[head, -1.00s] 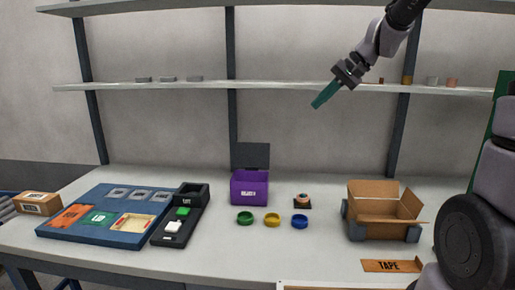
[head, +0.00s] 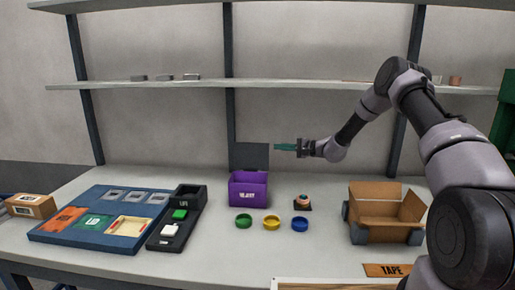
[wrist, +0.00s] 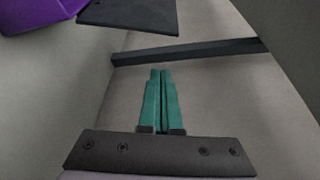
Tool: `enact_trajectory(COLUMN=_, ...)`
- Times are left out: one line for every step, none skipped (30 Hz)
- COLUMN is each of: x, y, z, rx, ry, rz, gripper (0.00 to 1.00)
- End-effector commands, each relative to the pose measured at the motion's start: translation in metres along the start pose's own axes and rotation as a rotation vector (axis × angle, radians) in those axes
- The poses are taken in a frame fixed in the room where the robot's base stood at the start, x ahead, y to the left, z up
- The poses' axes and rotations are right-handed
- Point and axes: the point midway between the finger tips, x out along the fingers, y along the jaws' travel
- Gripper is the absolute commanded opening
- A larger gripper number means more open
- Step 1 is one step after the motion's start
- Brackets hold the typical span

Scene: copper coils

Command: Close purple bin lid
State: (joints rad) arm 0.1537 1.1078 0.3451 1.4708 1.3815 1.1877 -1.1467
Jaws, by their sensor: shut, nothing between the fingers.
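The purple bin (head: 248,190) stands on the table near the middle, with a label on its front. Its dark grey lid (head: 251,156) stands upright at the bin's back edge, so the bin is open. My gripper (head: 277,147) is shut and empty, just right of the lid's upper right edge and above the table, pointing left. In the wrist view the green fingers (wrist: 160,100) lie together. Part of the purple bin (wrist: 40,12) and the dark lid (wrist: 135,14) show at the top left there, apart from the fingers.
Green (head: 243,221), yellow (head: 271,223) and blue (head: 300,224) rings lie before the bin. A small button-like object (head: 302,202) sits to its right. An open cardboard box (head: 385,222) stands further right. A blue tray (head: 70,239) and dark holder (head: 172,232) lie left. A shelf (head: 290,84) runs above.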

Motion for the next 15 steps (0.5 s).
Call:
enact_trajectory(x=0.001, y=0.003, z=-0.002, rx=0.004, ry=0.004, rz=-0.006, gripper=0.00)
enact_trajectory(x=0.002, y=0.003, z=-0.003, rx=0.005, ry=0.006, rz=-0.009, gripper=0.00)
enact_trajectory(x=0.004, y=0.004, z=-0.004, rx=0.006, ry=0.007, rz=-0.011, gripper=0.00)
enact_trajectory(x=0.006, y=0.004, z=-0.004, rx=0.006, ry=0.007, rz=-0.011, gripper=0.00)
enact_trajectory(x=0.009, y=0.004, z=-0.004, rx=0.006, ry=0.006, rz=-0.011, gripper=0.00)
enact_trajectory(x=0.013, y=0.004, z=-0.003, rx=0.005, ry=0.006, rz=-0.011, gripper=0.00)
enact_trajectory(x=0.018, y=0.004, z=-0.003, rx=0.005, ry=0.005, rz=-0.011, gripper=0.00)
enact_trajectory(x=0.022, y=0.004, z=-0.003, rx=0.005, ry=0.004, rz=-0.011, gripper=0.00)
enact_trajectory(x=0.030, y=0.004, z=-0.002, rx=0.004, ry=0.003, rz=-0.010, gripper=0.00)
enact_trajectory(x=0.036, y=0.004, z=-0.003, rx=0.005, ry=0.004, rz=-0.010, gripper=0.00)
enact_trajectory(x=0.042, y=0.004, z=-0.003, rx=0.004, ry=0.004, rz=-0.010, gripper=0.00)
enact_trajectory(x=0.050, y=0.004, z=-0.002, rx=0.005, ry=0.003, rz=-0.010, gripper=0.00)
enact_trajectory(x=0.056, y=0.004, z=-0.003, rx=0.005, ry=0.004, rz=-0.010, gripper=0.00)
enact_trajectory(x=0.061, y=0.004, z=-0.003, rx=0.005, ry=0.004, rz=-0.009, gripper=0.00)
enact_trajectory(x=0.068, y=0.004, z=-0.003, rx=0.004, ry=0.004, rz=-0.009, gripper=0.00)
